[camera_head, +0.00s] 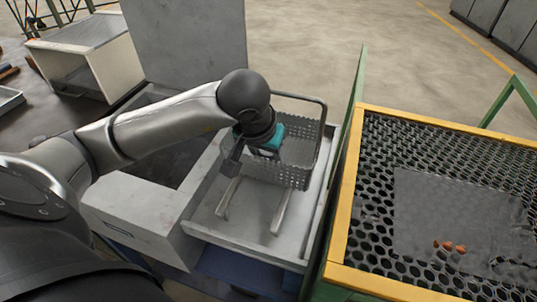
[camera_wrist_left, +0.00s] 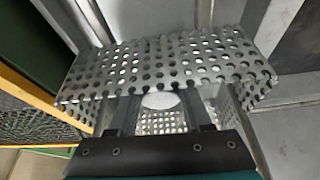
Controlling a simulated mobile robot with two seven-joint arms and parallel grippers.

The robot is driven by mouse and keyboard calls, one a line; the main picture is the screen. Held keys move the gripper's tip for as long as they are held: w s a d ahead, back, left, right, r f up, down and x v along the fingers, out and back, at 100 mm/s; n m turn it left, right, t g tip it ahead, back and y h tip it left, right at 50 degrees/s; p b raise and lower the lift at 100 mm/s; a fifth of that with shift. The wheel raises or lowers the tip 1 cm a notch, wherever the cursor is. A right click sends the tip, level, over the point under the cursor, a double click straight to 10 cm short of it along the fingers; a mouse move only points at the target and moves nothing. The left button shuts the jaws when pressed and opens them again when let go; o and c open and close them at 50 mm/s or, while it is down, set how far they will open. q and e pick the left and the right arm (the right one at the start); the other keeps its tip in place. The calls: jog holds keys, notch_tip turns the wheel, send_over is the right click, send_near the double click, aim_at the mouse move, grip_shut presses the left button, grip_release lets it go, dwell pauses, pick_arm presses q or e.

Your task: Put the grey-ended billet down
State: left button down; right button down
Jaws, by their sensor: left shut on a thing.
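My left gripper (camera_head: 268,155) reaches down at a perforated metal basket (camera_head: 298,176), by its left side. In the left wrist view its two fingers (camera_wrist_left: 160,112) are shut on a billet whose pale grey round end (camera_wrist_left: 160,101) shows between them. The billet's body is hidden below that end. Perforated metal of the basket (camera_wrist_left: 170,65) shows beyond and around the fingers. I cannot tell whether the billet touches the basket floor. In the head view the billet is hidden by my gripper and arm. My right gripper is in neither view.
The basket stands in a grey tray with two pale rails (camera_head: 281,208). A green post and yellow-framed mesh table (camera_head: 375,215) stand close on the right, with small orange-red round things (camera_head: 450,246) on it. A white open box (camera_head: 88,62) stands at upper left.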

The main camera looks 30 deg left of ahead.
pick_arm(q)
jog(key=shift+c, duration=1.7)
grip_release()
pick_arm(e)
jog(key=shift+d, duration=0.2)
pick_arm(q)
jog(key=shift+r, duration=0.1)
jog(key=shift+r+p, duration=0.25)
jog(key=shift+p, duration=0.05)
jog(key=p+v, duration=0.2)
jog(key=v, duration=0.9)
jog(key=shift+s+r, duration=0.25)
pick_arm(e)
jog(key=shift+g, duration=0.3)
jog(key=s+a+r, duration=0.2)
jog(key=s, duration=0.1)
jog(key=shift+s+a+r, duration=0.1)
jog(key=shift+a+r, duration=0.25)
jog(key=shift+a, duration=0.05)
